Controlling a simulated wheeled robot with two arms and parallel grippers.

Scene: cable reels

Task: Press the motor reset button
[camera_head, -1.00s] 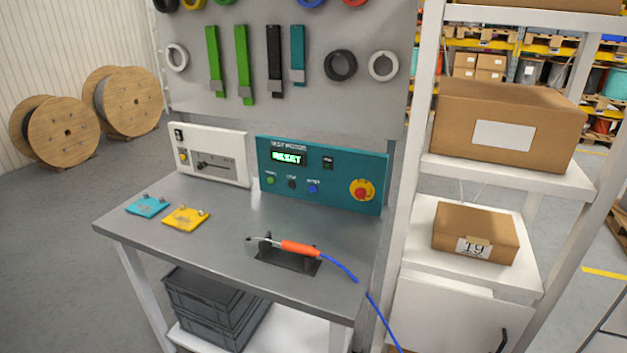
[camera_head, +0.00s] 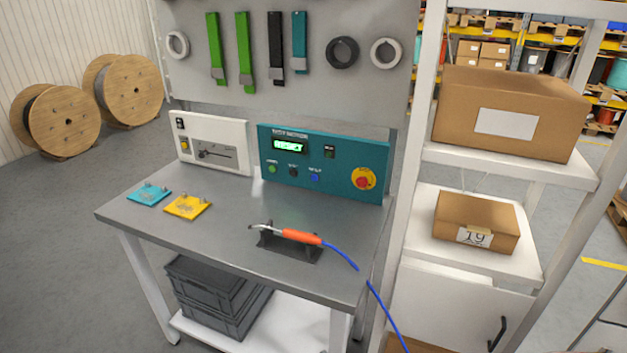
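The teal motor test panel (camera_head: 345,163) stands upright at the back of the grey workbench (camera_head: 225,218). Its lit green display (camera_head: 289,146) appears to read RESET. Below the display sit a green button (camera_head: 272,169), a dark button (camera_head: 293,172) and a blue button (camera_head: 314,177). Their small labels are too blurred to read surely; the one over the blue button may say RESET. A red knob on a yellow disc (camera_head: 364,180) is at the panel's right. Neither of my grippers is in view.
An orange-handled tool (camera_head: 301,236) with a blue cable rests in a black stand at the bench front. A white meter box (camera_head: 212,143) and teal (camera_head: 149,194) and yellow (camera_head: 187,207) plates are to the left. A white shelf (camera_head: 420,165) with boxes stands right.

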